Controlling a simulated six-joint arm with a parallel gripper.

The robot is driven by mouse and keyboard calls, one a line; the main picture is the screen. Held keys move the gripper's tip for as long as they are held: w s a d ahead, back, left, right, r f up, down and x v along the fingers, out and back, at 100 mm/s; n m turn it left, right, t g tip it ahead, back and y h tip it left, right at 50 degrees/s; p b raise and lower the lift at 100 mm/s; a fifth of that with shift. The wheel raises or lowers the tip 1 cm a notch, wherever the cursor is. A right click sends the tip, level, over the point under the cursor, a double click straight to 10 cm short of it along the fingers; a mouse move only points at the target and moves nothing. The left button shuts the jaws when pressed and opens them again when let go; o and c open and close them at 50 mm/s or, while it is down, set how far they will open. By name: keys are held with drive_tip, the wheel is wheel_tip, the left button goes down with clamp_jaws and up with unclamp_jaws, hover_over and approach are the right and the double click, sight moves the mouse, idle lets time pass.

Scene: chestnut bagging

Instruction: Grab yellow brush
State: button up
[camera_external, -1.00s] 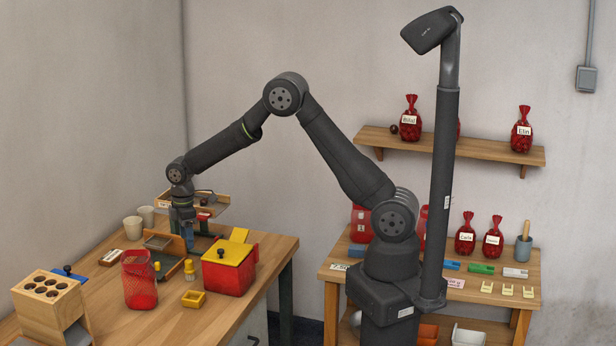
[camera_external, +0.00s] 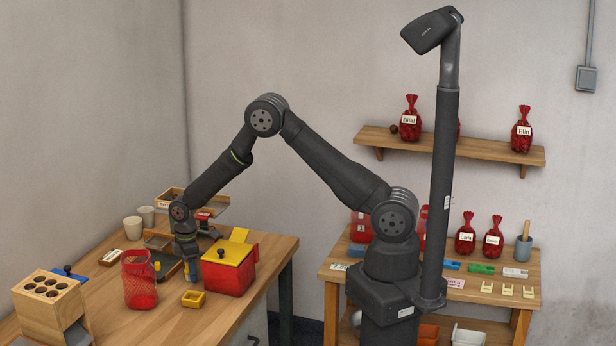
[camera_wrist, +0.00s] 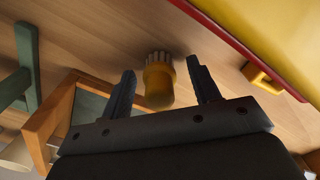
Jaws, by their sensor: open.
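The yellow brush (camera_wrist: 159,80) stands on the wooden table in the wrist view, with pale bristles at its far end in the picture. My gripper (camera_wrist: 162,82) is open, with one finger to each side of the brush and a gap on both sides.
A red box (camera_external: 225,277) with a yellow lid stands close right of my gripper.

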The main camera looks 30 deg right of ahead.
drive_tip(key=c, duration=1)
drive_tip(key=shift+c, duration=0.2)
drive_tip(key=shift+r, duration=0.1)
